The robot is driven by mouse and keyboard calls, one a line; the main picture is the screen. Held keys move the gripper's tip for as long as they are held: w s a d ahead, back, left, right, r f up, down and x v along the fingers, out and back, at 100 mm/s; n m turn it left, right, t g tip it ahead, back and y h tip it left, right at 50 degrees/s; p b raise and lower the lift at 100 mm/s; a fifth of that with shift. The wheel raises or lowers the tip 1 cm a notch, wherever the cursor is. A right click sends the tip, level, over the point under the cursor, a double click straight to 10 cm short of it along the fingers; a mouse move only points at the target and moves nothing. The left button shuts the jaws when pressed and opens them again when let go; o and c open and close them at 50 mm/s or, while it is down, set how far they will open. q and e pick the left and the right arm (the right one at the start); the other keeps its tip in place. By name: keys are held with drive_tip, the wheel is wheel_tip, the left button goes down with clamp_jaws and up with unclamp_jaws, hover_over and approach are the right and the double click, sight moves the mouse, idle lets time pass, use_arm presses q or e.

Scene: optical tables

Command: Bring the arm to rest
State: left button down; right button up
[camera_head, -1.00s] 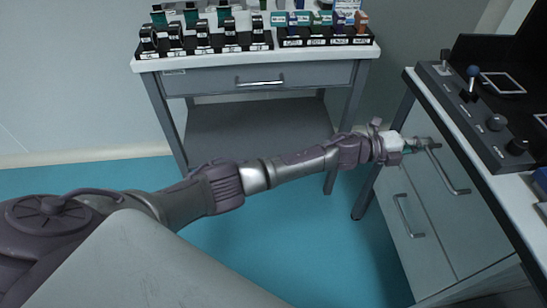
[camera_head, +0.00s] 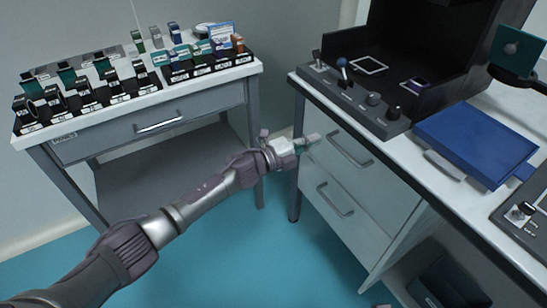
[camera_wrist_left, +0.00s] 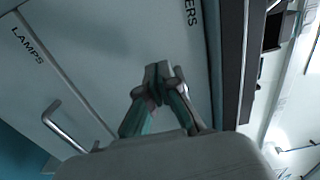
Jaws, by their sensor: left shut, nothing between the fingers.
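My left arm reaches in from the lower left in the head view. Its gripper (camera_head: 306,142) is in front of the upper part of the drawer cabinet (camera_head: 334,187), near the upper drawer handle (camera_head: 349,150). In the left wrist view the gripper (camera_wrist_left: 159,78) has its fingertips together with nothing between them. Behind it is a grey drawer front (camera_wrist_left: 92,45) with lettering ending in "ERS", beside one labelled "LAMPS". Whether the fingertips touch the front I cannot tell.
A side table (camera_head: 200,103) with racks of small labelled parts stands at the left. The worktop at the right holds a black panel with knobs (camera_head: 362,103) and a blue flat case (camera_head: 476,143). A dark bin (camera_head: 450,278) is on the floor below. Teal floor (camera_head: 235,260) is clear between.

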use_arm(q)
drive_tip(key=p+v, duration=0.1)
drive_tip(key=v, duration=0.8)
drive_tip(key=shift+a, duration=0.3)
use_arm(e)
drive_tip(key=x, duration=0.3)
drive_tip(key=s+x, duration=0.1)
drive_tip(key=x, duration=0.1)
drive_tip(key=shift+f, duration=0.55)
